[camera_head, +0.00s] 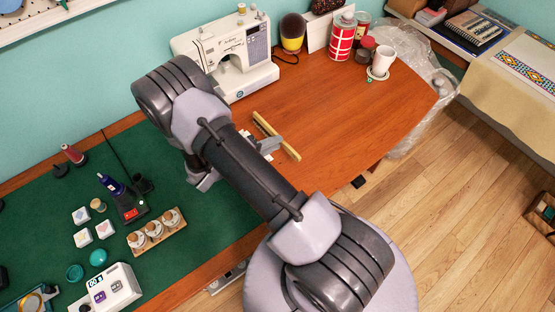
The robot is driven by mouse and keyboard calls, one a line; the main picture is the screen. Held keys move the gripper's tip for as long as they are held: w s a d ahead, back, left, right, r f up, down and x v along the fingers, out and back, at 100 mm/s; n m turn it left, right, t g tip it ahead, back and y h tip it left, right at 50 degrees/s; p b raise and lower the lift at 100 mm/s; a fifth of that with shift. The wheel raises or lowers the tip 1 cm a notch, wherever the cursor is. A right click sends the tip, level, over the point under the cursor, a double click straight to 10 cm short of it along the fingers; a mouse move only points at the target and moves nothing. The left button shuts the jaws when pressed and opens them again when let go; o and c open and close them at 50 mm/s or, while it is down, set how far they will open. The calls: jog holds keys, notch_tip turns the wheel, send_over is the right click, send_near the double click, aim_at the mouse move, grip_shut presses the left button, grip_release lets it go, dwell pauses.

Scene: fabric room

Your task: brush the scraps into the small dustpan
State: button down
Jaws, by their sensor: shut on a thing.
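My gripper (270,146) is at the wooden table top (330,115), partly hidden behind my own arm. It is shut on a long, narrow, pale wooden bar, which looks like the brush (289,147). The bar lies slantwise, just beyond the fingers, low over or on the table; I cannot tell whether it touches. I cannot make out the scraps or the small dustpan; my arm covers much of the middle of the table.
A white sewing machine (232,55) stands behind. A red-and-white can (341,37) and a white mug (382,61) stand at the back right. The green mat (60,200) at left holds bottles, a rack of jars (156,232) and a white device (108,290).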

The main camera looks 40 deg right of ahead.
jog(key=shift+w+d+f+b, duration=0.1)
jog(key=shift+d+f+b, duration=0.2)
jog(key=shift+f+b, duration=0.35)
notch_tip(320, 180, down, 4)
jog(key=b, duration=0.3)
jog(key=shift+r, duration=0.25)
jog(key=shift+f+b+v, duration=0.2)
jog(key=shift+b+v, duration=0.1)
jog(key=shift+v, duration=0.75)
jog(key=shift+f+b+v, duration=0.2)
jog(key=shift+b+v, duration=0.1)
jog(key=shift+v, duration=0.7)
jog(key=shift+a+r+p, duration=0.1)
jog(key=shift+a+p, duration=0.5)
jog(key=shift+a, duration=1.35)
notch_tip(320, 180, up, 4)
jog(key=p, duration=0.4)
jog(key=shift+r, duration=0.15)
